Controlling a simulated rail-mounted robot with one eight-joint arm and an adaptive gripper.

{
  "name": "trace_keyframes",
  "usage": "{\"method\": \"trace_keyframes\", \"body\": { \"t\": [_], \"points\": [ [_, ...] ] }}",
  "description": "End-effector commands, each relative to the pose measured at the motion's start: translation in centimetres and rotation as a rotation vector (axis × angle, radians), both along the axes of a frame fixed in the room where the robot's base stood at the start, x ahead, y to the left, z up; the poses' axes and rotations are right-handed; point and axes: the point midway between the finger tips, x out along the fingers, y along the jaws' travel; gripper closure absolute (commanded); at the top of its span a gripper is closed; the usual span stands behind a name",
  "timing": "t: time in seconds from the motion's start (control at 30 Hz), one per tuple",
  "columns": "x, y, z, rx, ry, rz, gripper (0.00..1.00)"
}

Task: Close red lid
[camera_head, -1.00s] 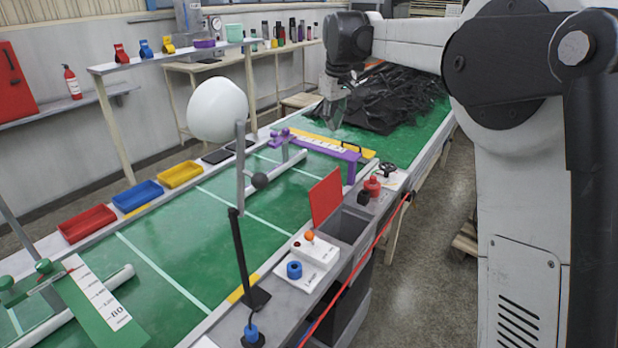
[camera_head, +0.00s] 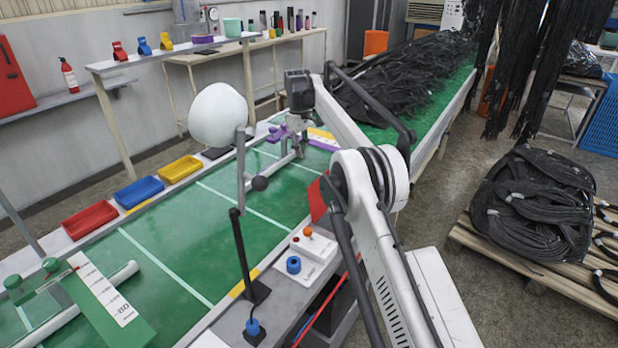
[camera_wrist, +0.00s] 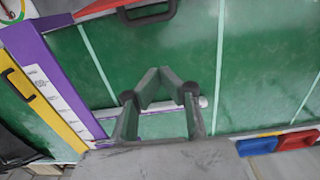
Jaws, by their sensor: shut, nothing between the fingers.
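The red lid (camera_head: 318,200) is a flat red panel standing up at the right edge of the green table in the head view, mostly hidden behind my arm. In the wrist view a red panel edge with a dark handle (camera_wrist: 148,14), which looks like the lid, shows at the top. My gripper (camera_wrist: 157,76) is shut and empty. It points down over the green table, apart from the lid. In the head view my gripper (camera_head: 299,148) is small, beside the purple frame and beyond the lid. The bin under the lid is hidden by my arm.
A purple frame (camera_wrist: 58,75) stands beside a yellow strip (camera_wrist: 38,105). A white rod (camera_wrist: 150,107) lies below my gripper. A white sphere (camera_head: 217,115) stands on the left. A button box (camera_head: 313,244) and a black post (camera_head: 243,255) are nearer. The green table's middle is clear.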

Motion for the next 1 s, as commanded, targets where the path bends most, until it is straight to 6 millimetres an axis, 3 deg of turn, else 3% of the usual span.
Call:
{"method": "trace_keyframes", "body": {
  "t": [0.37,0.87,1.0],
  "points": [
    [0.2,0.5,-3.0,-0.004,0.017,0.024,1.00],
    [0.0,0.2,-12.0,-0.003,0.016,0.023,1.00],
    [-0.8,-0.9,-11.0,-0.003,0.016,0.022,1.00]
  ]
}}
